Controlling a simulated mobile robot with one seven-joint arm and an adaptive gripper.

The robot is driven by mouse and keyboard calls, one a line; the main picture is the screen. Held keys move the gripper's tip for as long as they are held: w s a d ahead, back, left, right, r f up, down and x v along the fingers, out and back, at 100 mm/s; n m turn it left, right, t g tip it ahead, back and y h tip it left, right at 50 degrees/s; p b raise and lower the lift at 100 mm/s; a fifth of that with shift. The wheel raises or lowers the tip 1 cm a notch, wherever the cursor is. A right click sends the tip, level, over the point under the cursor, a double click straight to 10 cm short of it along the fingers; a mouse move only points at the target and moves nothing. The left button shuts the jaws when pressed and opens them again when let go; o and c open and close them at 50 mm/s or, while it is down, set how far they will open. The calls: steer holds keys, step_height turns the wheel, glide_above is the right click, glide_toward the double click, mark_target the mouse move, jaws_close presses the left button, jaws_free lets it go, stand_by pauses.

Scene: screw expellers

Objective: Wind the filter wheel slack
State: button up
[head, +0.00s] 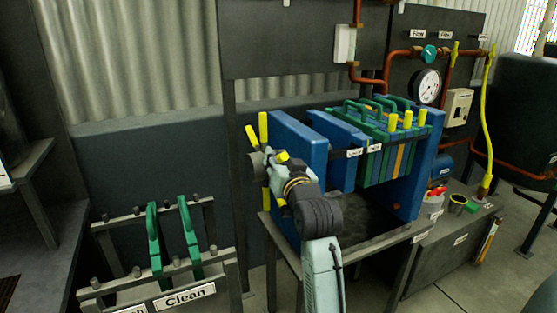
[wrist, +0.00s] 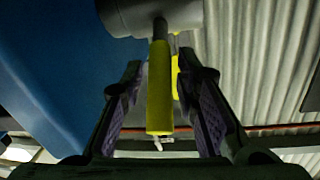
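The filter wheel shows as yellow spokes (head: 263,127) around a grey hub (head: 256,163) at the left end of the blue filter press (head: 296,138). My gripper (head: 280,172) is at the wheel and hides part of it. In the wrist view, one yellow spoke (wrist: 160,95) hangs from the grey hub (wrist: 155,14) and lies between my two fingers (wrist: 159,66). The fingers are spread, with a gap on each side of the spoke. Another yellow piece (wrist: 175,75) shows just behind it.
A rack labelled "Clean" (head: 185,296) holds green plates (head: 190,236) at the lower left. Green filter plates (head: 375,165) stand in the press. The press table (head: 370,240) lies beneath my arm. Red pipes and a gauge (head: 427,86) are at the back right.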

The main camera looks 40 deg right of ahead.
jaws_close()
stand_by(0.4)
steer(key=shift+r, duration=0.15)
